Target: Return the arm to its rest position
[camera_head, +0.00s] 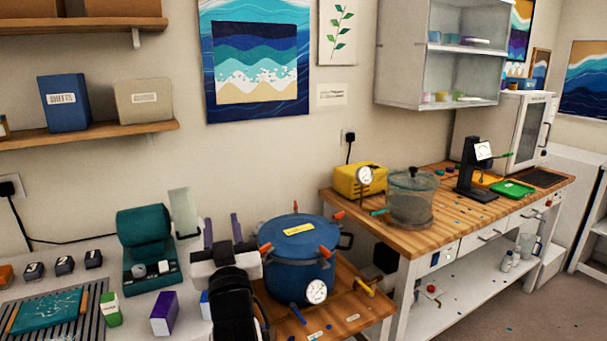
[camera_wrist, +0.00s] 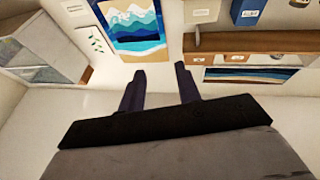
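My gripper (camera_head: 222,232) stands at the lower middle of the head view, its two dark purple fingers pointing up and spread apart. In the wrist view the fingers (camera_wrist: 160,85) are apart with only wall and pictures between and beyond them. The gripper holds nothing. In the head picture it overlaps the left side of a blue pressure pot (camera_head: 300,270) with orange clamps; I cannot tell the gap between them. The dark arm below the gripper is mine.
The wooden bench (camera_head: 450,222) at right holds a clear chamber (camera_head: 411,200) and a yellow pump (camera_head: 350,180). Shelves (camera_head: 90,132) hang at upper left.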

